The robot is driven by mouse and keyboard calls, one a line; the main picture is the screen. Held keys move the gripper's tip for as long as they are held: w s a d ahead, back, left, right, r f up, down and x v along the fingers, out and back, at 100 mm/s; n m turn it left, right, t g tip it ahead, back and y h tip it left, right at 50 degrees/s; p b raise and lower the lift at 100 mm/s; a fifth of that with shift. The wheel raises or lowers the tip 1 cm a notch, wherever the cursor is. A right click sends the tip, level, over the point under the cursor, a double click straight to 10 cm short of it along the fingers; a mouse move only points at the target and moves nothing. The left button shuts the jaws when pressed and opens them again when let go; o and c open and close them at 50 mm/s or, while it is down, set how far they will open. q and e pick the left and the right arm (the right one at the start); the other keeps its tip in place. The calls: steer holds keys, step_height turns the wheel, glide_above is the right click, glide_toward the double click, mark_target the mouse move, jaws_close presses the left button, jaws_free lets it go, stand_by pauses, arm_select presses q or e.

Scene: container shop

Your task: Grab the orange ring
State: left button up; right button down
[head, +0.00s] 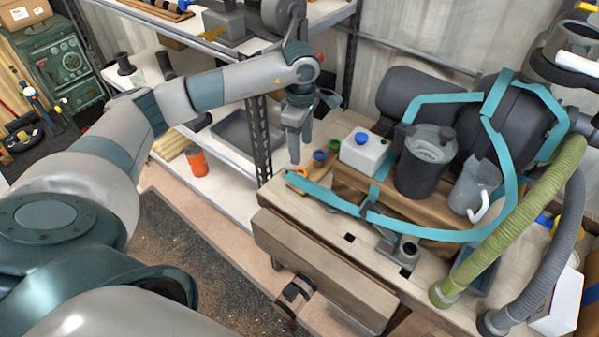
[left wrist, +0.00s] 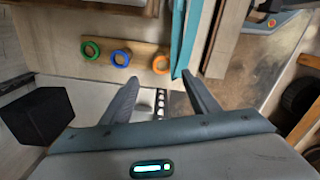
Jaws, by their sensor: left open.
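The orange ring (head: 297,172) is on a wooden board at the left end of the workbench. In the left wrist view the orange ring (left wrist: 155,67) is the rightmost of three rings, beside a teal strap. The blue ring (left wrist: 121,50) is in the middle and the green ring (left wrist: 84,50) at the left. My left gripper (head: 299,152) is open and empty, fingers pointing down near the rings. In the left wrist view the orange ring shows beyond and between the spread fingers (left wrist: 162,80), apart from them. My right gripper does not show.
A teal strap (head: 317,196) runs along the bench right beside the orange ring. A white box with a blue cap (head: 363,155), a dark canister (head: 424,165) and a grey jug (head: 473,188) stand to the right. A metal shelf post (head: 259,140) rises to the left.

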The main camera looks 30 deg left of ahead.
mark_target(301, 174)
arm_select(q)
step_height(301, 174, down, 3)
steer(key=shift+f+p, duration=0.2)
steer(key=shift+p, duration=0.4)
steer(key=shift+f, duration=0.35)
steer(key=shift+s+f+p, duration=0.1)
steer(key=shift+f+p, duration=0.45)
steer(key=shift+p, duration=0.1)
step_height(301, 174, down, 4)
steer(key=shift+r+p, duration=0.2)
steer(key=shift+p, duration=0.8)
steer(key=shift+f, duration=0.3)
steer(key=c, duration=1.1)
